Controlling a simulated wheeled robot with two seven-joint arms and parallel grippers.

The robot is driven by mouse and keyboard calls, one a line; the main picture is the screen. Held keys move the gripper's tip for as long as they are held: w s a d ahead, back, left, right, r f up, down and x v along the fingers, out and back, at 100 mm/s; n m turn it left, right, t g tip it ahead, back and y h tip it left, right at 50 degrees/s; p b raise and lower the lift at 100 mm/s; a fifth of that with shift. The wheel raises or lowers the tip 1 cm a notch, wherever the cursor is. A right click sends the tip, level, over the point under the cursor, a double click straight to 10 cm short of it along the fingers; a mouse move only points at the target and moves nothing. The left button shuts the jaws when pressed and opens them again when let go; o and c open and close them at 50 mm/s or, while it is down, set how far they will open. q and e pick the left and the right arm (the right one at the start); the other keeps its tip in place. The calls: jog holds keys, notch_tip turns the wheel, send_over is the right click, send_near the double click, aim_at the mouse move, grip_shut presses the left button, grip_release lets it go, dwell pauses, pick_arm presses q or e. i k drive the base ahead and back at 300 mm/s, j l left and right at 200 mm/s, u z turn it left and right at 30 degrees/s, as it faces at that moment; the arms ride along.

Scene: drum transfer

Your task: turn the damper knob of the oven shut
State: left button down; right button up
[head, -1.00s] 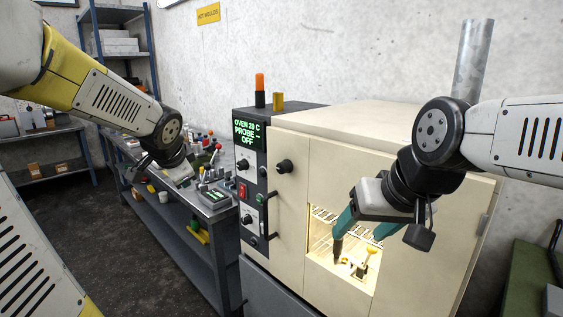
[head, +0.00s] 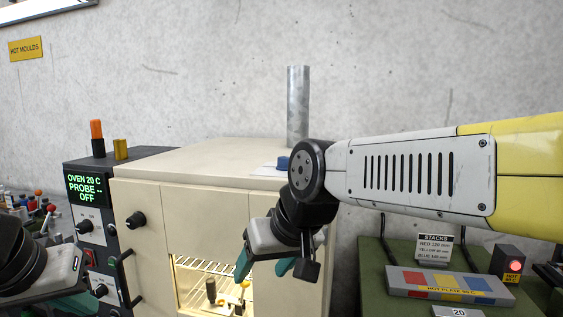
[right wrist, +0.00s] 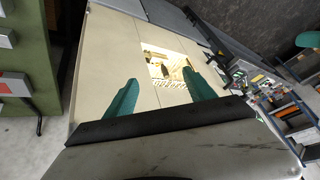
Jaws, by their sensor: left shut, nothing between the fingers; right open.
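The oven is a cream box; its cream top (head: 215,158) carries a grey flue pipe (head: 298,105). A blue knob (head: 283,163) sits on a pale plate near the pipe's foot, partly hidden behind my right arm. Whether this is the damper knob I cannot tell for certain; its setting is unreadable. My right gripper (head: 260,278) is open and empty, pointing down in front of the oven, at the lit window's right side. Its teal fingers show in the right wrist view (right wrist: 160,76), apart. My left gripper (head: 68,304) is shut and empty, at the lower left before the control panel.
The control panel (head: 85,190) reads OVEN 20 C, PROBE --, OFF. A black knob (head: 136,220) is on the oven front. The lit window (head: 190,282) shows a rack and small items.

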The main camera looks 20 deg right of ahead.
aim_at(283, 161)
jog(key=z, duration=0.9)
jog(key=l, duration=0.3)
jog(key=k, duration=0.05)
